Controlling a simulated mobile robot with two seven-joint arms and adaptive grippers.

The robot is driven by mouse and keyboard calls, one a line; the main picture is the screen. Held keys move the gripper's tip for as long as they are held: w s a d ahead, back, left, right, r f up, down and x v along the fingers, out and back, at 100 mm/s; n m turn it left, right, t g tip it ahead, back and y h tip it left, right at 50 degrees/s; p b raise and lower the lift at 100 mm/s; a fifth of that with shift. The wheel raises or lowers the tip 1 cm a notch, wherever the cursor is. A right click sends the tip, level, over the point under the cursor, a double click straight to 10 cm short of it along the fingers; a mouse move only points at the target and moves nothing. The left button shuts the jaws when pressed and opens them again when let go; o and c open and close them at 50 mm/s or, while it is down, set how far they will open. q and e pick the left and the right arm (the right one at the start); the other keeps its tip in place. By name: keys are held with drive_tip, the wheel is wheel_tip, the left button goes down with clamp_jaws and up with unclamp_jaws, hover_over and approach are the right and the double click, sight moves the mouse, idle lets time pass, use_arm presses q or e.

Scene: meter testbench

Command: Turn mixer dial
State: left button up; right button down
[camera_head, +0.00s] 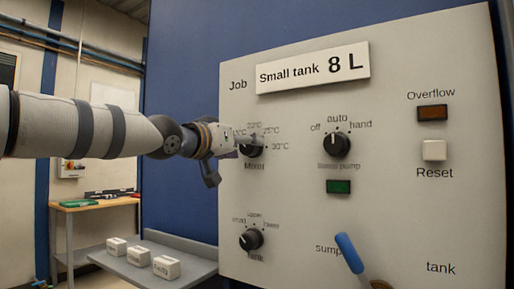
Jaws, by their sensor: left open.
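The mixer dial (252,147) is a black knob at the upper left of the pale control panel (400,215), with temperature marks around it and "Mixer" below. Its left part and some marks are hidden by my left gripper (235,147). My left arm comes in from the left, and the gripper's fingertips are at the dial's left side. The gripper is open. Whether a finger touches the knob I cannot tell. My right gripper is not in view.
A tank dial (251,239) and a blue-handled lever (349,253) sit lower. A grey shelf (150,275) with white blocks (166,267) stands lower left.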

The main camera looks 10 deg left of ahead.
use_arm(q)
drive_tip(key=shift+w+d, duration=0.2)
drive_tip(key=shift+w, duration=0.2)
drive_tip(key=shift+s+a, duration=0.1)
drive_tip(key=shift+s, duration=0.1)
drive_tip(key=c, duration=1.2)
drive_tip(key=shift+o, duration=0.2)
drive_tip(key=shift+m, duration=4.3)
